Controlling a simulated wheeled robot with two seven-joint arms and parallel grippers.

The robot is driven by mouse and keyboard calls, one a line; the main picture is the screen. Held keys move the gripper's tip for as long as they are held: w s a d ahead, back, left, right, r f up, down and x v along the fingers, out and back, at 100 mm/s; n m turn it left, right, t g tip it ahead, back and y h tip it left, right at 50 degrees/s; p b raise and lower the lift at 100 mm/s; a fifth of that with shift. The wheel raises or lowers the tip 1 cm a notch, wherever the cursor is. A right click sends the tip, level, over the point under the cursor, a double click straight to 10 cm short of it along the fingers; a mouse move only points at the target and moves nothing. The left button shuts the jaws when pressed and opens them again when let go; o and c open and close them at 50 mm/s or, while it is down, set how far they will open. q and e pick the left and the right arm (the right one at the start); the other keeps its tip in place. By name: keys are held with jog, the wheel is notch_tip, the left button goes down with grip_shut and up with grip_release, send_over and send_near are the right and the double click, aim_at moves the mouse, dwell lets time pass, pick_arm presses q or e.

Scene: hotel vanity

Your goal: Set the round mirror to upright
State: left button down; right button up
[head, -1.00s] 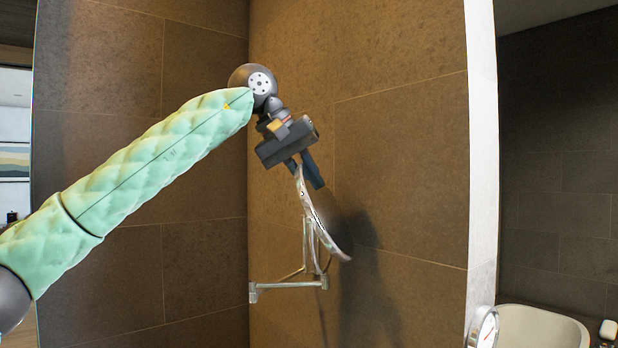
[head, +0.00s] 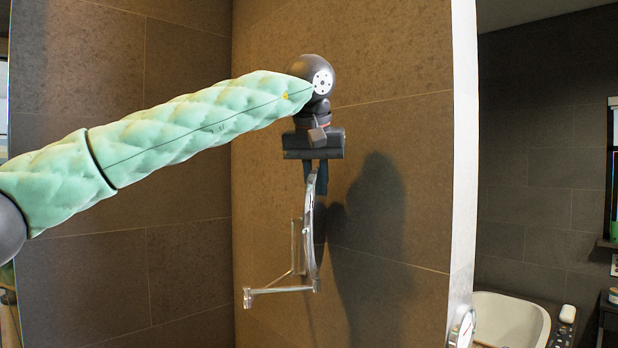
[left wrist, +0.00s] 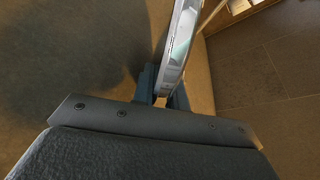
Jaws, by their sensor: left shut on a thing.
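The round mirror (head: 310,235) shows nearly edge-on in the head view, close to vertical, on a metal wall bracket (head: 280,290). My left gripper (head: 316,180) points down from above and is shut on the mirror's top rim. In the left wrist view the mirror (left wrist: 181,45) rises from between the dark fingers of my left gripper (left wrist: 163,90). Most of the mirror's face is hidden by the edge-on angle. My right gripper is not in view.
A brown tiled wall (head: 400,150) stands right behind the mirror and bracket. A pale wall edge (head: 464,150) is to the right. The space left of the mirror is clear.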

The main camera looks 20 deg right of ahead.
aim_at(315, 168)
pick_arm(q)
jog(key=c, duration=1.4)
grip_release()
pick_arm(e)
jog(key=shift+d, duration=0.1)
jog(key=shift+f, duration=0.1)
pick_arm(q)
jog(key=shift+r, duration=0.25)
jog(key=b+v, duration=0.2)
jog(key=v, duration=0.3)
jog(key=shift+s+a+r, duration=0.1)
jog(key=shift+s+r, duration=0.15)
jog(key=shift+r, duration=0.05)
jog(key=shift+b+v, duration=0.3)
jog(key=shift+v, duration=0.5)
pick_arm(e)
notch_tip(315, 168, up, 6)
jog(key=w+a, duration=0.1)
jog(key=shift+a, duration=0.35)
